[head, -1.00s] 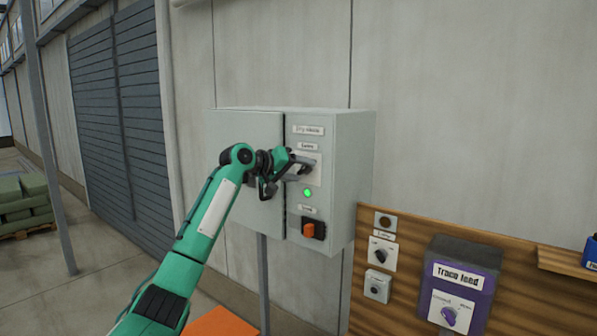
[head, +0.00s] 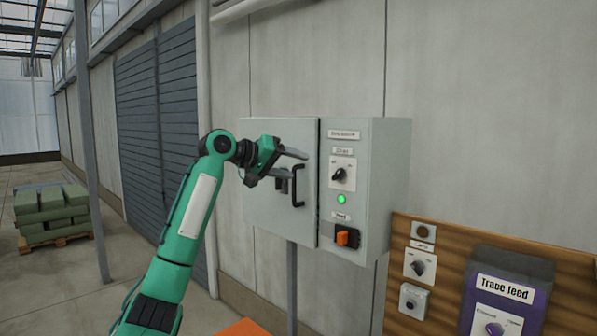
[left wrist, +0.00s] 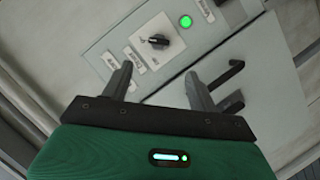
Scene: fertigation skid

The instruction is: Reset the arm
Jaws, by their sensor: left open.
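My left arm (head: 190,225) reaches up from the bottom left in the head view. My left gripper (head: 290,166) is open and empty in front of the grey cabinet's door (head: 262,210), close to its black handle (head: 298,186). The left wrist view shows the two fingers (left wrist: 158,88) apart with nothing between them. Beyond them are a black rotary knob (left wrist: 158,41) and a lit green lamp (left wrist: 185,21). In the head view the knob (head: 338,175) and lamp (head: 341,199) sit right of the gripper, clear of it. My right gripper is not in view.
An orange switch (head: 342,238) sits low on the cabinet. A wooden board (head: 440,255) at right carries small controls and a purple "Trace feed" box (head: 505,290). Green sacks on a pallet (head: 55,238) stand far left. The floor between is open.

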